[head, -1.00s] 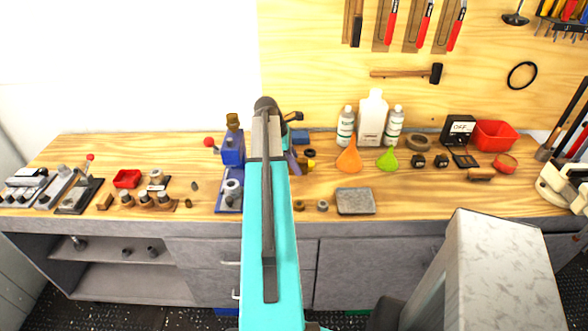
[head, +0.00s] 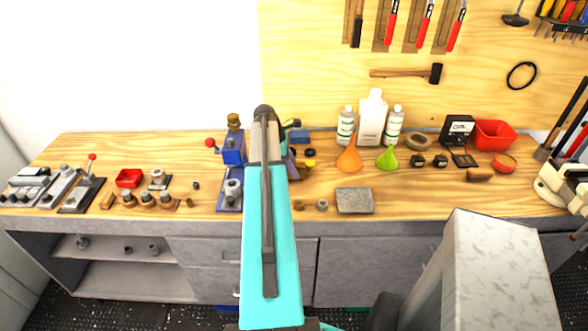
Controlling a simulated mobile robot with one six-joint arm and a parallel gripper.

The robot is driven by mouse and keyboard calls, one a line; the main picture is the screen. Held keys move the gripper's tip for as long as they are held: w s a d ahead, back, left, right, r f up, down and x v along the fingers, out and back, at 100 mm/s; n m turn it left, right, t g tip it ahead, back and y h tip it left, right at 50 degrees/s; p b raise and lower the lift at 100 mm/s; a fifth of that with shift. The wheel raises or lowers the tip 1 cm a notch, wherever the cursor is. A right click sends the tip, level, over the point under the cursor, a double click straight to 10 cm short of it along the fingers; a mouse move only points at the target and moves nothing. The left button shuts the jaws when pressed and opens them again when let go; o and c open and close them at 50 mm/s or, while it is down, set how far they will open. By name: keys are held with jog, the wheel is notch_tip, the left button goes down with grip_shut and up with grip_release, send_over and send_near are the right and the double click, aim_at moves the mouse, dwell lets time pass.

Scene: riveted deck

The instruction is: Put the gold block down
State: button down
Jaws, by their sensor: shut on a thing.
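My arm reaches up the middle of the head view over the workbench (head: 330,222). Its links cover whatever is beyond its far end. My gripper is hidden behind the arm, so its jaws and anything in them do not show. I cannot make out a gold block for certain. A small brownish-gold piece (head: 234,121) shows on top of a blue bench device (head: 234,150), just left of the arm's far end. I cannot tell whether it is the block.
An orange funnel (head: 348,161), a green funnel (head: 387,160) and bottles (head: 373,118) stand behind. A red tray (head: 130,178) and small fittings (head: 147,200) are at left.

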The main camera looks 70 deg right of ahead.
jog(key=shift+f, duration=0.35)
jog(key=shift+f, duration=0.1)
jog(key=c, duration=1.7)
grip_release()
jog(key=shift+b+v, duration=1.75)
jog(key=shift+v, duration=4.4)
